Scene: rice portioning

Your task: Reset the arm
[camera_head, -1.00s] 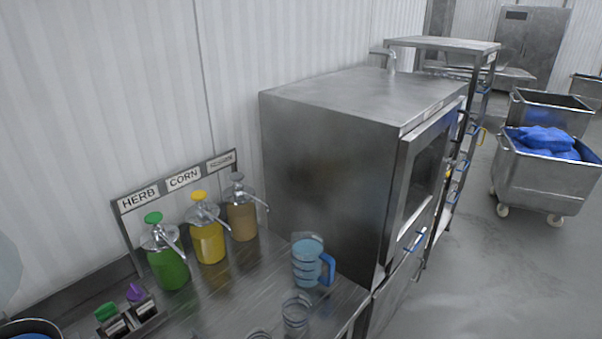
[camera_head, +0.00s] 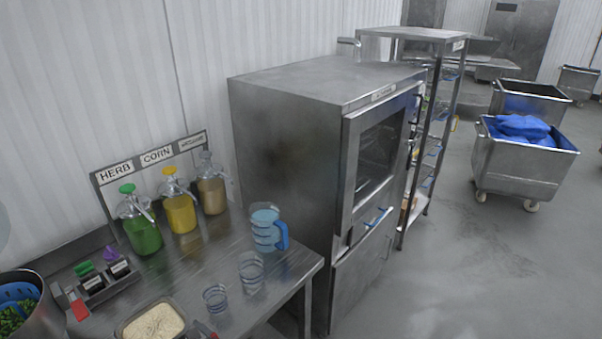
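Neither of my grippers shows in the head view, so I cannot see whether they are open or shut. The steel work table (camera_head: 190,270) is at the lower left. On it stand a green pump bottle (camera_head: 142,234), a yellow one (camera_head: 180,212) and a tan one (camera_head: 211,194), under HERB and CORN labels and a third label. A jug with a blue handle (camera_head: 267,230) and two clear cups (camera_head: 251,272) (camera_head: 216,298) stand near the table's right side. A container of pale grains (camera_head: 154,323) is at the bottom edge.
A large steel oven cabinet (camera_head: 285,150) stands right of the table, with a shelf rack (camera_head: 428,36) behind it. A wheeled bin (camera_head: 520,165) holds blue bags. A steel pot (camera_head: 40,300) is at lower left. The floor (camera_head: 460,270) at right is clear.

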